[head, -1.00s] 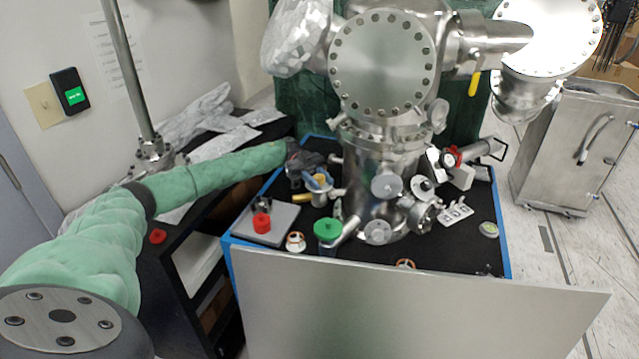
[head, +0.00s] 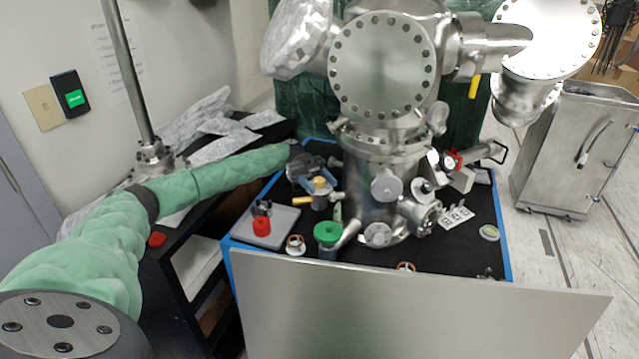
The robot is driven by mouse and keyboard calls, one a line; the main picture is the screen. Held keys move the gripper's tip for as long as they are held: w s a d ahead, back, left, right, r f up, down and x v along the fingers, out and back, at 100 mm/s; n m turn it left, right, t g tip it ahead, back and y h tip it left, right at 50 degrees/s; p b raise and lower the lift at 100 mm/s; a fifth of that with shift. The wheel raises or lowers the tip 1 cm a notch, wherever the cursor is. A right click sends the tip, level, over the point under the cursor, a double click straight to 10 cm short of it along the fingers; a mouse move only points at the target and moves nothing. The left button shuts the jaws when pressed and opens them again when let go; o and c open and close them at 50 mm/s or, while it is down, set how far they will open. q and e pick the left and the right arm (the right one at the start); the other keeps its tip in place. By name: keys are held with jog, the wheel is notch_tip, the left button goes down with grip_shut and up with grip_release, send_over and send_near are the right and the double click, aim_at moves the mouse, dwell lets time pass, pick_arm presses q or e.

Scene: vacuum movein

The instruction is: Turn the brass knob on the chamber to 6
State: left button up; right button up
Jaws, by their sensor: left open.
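The steel chamber (head: 370,185) stands upright in the middle of the black-topped bench. The brass knob (head: 320,184) is small and sits low on the chamber's left side, on a short grey stem. My left gripper (head: 319,186) reaches in from the left in a green sleeve. Its blue fingers are open and lie close about the knob, one on each side as seen from here. I cannot tell whether they touch it. The scale or number on the knob is too small to read. My right gripper is not in view.
A green-topped part (head: 327,232) and a red part (head: 261,226) on a grey plate stand in front of the knob. A yellow handle (head: 303,200) sticks out left below it. A pale panel (head: 420,312) closes the bench front.

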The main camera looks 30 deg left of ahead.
pick_arm(q)
jog(key=shift+w+a+f, duration=0.1)
jog(key=shift+w+a, duration=0.1)
jog(key=shift+a, duration=0.1)
jog(key=b+v, duration=0.2)
jog(key=v, duration=0.5)
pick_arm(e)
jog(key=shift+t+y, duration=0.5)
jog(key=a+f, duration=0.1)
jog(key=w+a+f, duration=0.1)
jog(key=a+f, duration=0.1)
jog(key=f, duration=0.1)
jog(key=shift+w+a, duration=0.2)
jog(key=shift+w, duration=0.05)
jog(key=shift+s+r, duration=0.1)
